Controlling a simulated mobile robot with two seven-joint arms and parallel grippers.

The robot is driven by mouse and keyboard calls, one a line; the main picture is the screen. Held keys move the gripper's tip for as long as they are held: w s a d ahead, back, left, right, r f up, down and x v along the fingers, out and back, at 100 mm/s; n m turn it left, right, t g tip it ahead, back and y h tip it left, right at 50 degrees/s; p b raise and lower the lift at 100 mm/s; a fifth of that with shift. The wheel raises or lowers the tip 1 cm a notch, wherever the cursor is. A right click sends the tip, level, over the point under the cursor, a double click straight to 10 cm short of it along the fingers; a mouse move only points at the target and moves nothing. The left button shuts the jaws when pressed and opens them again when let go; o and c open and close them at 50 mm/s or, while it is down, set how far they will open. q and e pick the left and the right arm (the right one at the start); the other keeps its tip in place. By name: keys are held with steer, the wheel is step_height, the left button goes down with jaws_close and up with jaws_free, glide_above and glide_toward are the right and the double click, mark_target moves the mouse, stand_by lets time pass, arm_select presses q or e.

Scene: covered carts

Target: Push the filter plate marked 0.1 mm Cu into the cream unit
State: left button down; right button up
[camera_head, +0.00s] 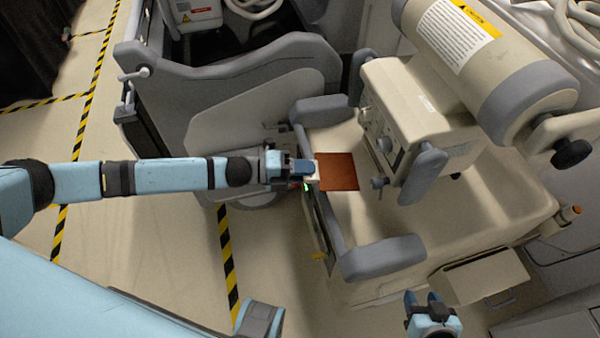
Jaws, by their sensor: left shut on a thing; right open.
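A square copper-brown filter plate (339,172) is held out to the right of my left gripper (312,171). That gripper is shut on the pale tab at the plate's left edge. No marking can be read on the plate at this size. The cream unit (415,112) is the boxy head with knobs to the right of the plate. A gap shows in the picture between the plate's right edge and the unit. Any slot in the unit cannot be made out. My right gripper (424,300) is at the bottom, open and empty, apart from the plate and unit.
A large cream cylinder (490,60) with a yellow warning label lies above the unit. Grey padded bumpers (383,257) edge the cream cart body. A grey cart (230,85) stands behind my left arm. Floor with yellow-black tape (228,260) is open at left.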

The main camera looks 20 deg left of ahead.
mark_target(334, 163)
arm_select(q)
steer(key=f+t, duration=0.1)
steer(key=w+a+f+n+t, duration=0.1)
steer(key=w+a+f+n+t+b, duration=0.1)
steer(key=shift+f, duration=0.25)
steer(key=shift+a, duration=0.1)
steer(key=shift+b+x, duration=0.45)
steer(key=shift+x, duration=2.5)
steer(key=shift+a, duration=0.1)
steer(key=shift+x, duration=0.85)
steer(key=shift+b+x, duration=0.45)
steer(key=shift+x, duration=0.55)
